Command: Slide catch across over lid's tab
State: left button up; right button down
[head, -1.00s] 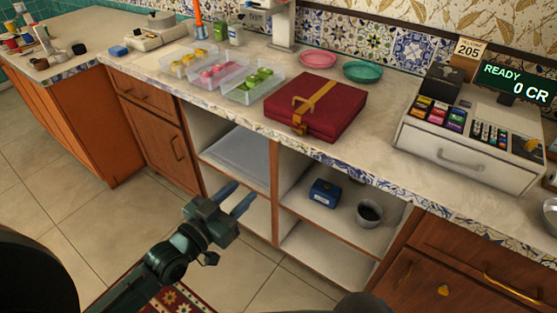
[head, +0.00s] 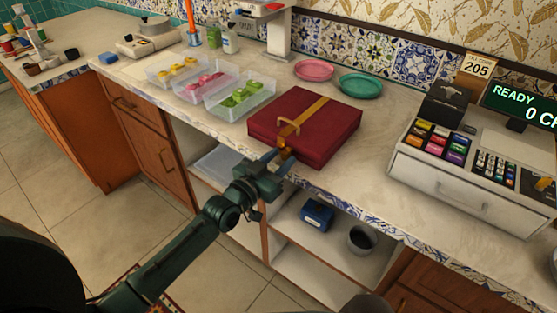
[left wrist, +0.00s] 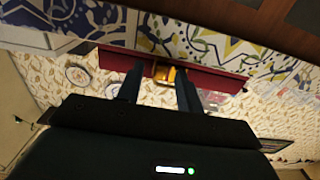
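A dark red box (head: 315,122) with a gold band (head: 303,118) and a gold handle (head: 289,126) lies on the counter, its lid down. A small gold catch (head: 284,147) sits on its front face, partly hidden behind my gripper. My left gripper (head: 278,160) is at the counter's front edge, just before the catch. In the left wrist view, the fingers (left wrist: 160,88) are spread apart, with the gold catch (left wrist: 165,74) between them and a little beyond; I cannot tell whether they touch it. The lid's tab cannot be told apart. My right gripper is not in view.
Clear trays (head: 240,100) of coloured pieces stand left of the box. Pink (head: 314,70) and green (head: 359,86) plates lie behind it. A cash register (head: 465,165) stands to the right. Open shelves below hold a blue box (head: 317,214) and a grey cup (head: 362,239).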

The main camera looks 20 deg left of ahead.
pick_arm(q)
jog(key=shift+c, duration=0.3)
grip_shut()
